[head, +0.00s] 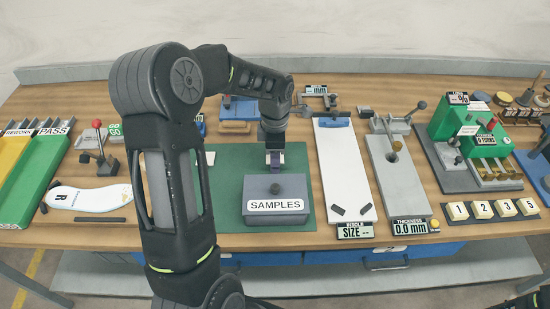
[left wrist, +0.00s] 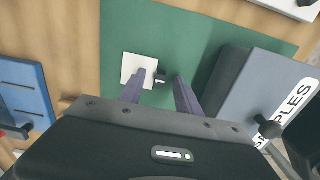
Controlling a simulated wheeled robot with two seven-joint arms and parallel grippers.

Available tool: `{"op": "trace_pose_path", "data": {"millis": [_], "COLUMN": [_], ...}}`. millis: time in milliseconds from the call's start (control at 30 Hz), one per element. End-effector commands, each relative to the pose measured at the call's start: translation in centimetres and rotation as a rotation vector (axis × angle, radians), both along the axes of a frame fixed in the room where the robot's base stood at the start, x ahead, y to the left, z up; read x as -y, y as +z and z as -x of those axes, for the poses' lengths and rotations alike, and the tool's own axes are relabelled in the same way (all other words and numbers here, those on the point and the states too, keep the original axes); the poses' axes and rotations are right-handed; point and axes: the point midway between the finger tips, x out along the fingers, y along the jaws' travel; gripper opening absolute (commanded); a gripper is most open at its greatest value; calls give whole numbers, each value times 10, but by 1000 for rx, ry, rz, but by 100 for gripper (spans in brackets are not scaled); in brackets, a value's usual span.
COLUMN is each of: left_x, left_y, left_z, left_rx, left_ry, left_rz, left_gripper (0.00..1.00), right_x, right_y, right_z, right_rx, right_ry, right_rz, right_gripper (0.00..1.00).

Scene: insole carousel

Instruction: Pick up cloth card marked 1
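A small pale square card (left wrist: 132,70) lies flat on the green mat (left wrist: 140,25) in the left wrist view. A small black block (left wrist: 160,79) with a light mark sits at its right edge; the number cannot be read. In the head view a pale card (head: 209,158) shows partly behind my arm.
The grey SAMPLES box (head: 262,188) with a black knob stands on the mat, close right of the fingers in the left wrist view. A blue fixture (left wrist: 22,88) is at left there. A long white board (head: 343,165) stands right of the mat.

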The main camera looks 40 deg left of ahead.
Motion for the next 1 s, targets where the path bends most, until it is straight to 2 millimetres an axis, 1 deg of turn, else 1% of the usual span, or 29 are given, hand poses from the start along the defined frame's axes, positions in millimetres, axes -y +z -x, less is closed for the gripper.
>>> {"op": "trace_pose_path", "data": {"millis": [433, 900, 933, 1000], "left_x": [0, 0, 0, 0], "left_y": [0, 0, 0, 0], "left_z": [0, 0, 0, 0], "left_rx": [0, 0, 0, 0], "left_ry": [0, 0, 0, 0], "left_rz": [0, 0, 0, 0], "left_gripper": [40, 2, 0, 0], "right_x": [0, 0, 0, 0], "right_y": [0, 0, 0, 0], "right_z": [0, 0, 0, 0], "right_rx": [0, 0, 0, 0], "right_ry": [0, 0, 0, 0], "right_rz": [0, 0, 0, 0], "right_gripper": [36, 36, 36, 36]}}
